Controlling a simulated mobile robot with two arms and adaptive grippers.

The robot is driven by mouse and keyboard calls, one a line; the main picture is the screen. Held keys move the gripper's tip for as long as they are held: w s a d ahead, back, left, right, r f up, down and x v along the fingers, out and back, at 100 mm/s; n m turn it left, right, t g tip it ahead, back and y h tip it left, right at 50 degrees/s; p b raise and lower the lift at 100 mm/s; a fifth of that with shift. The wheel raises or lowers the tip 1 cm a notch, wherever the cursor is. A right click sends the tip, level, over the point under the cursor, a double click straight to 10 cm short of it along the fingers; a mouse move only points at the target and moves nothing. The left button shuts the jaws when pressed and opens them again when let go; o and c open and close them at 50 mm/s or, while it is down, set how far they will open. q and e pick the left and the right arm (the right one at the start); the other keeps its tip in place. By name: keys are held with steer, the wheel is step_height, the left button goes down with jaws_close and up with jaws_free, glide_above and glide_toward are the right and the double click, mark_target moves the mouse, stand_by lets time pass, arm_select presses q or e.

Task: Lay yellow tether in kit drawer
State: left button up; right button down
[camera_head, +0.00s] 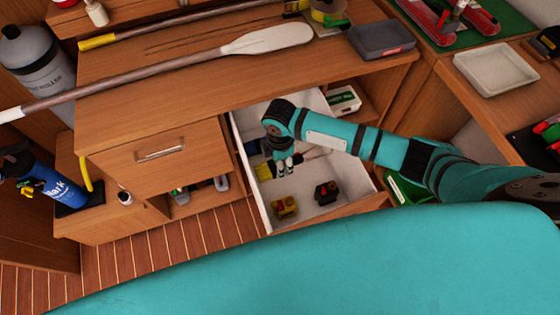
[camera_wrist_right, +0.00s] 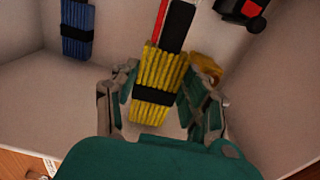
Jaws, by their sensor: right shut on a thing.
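The yellow tether (camera_wrist_right: 158,82) is a ribbed, coiled bundle with a black band around its middle. In the right wrist view it sits between the two fingers of my right gripper (camera_wrist_right: 160,106), which is shut on it. In the head view my right gripper (camera_head: 285,168) points down inside the open white kit drawer (camera_head: 345,212), and yellow (camera_head: 264,171) shows beside its fingers. Whether the tether touches the drawer floor is hard to tell. My left gripper is out of view.
Inside the drawer are a blue banded coil (camera_wrist_right: 76,30), a red, white and black item (camera_wrist_right: 175,22), a black-and-red item (camera_head: 327,192) and a yellow item (camera_head: 285,206). The drawer walls stand close around the gripper. A paddle (camera_head: 265,40) lies on the counter above.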

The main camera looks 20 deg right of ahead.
step_height(320, 180, down, 7)
steer(key=b, duration=0.6)
steer(key=shift+r, duration=0.2)
steer(key=shift+f+b, duration=1.35)
steer(key=shift+f, duration=1)
steer(key=c, duration=0.6)
jaws_free()
step_height(320, 180, up, 12)
steer(key=shift+r, duration=0.1)
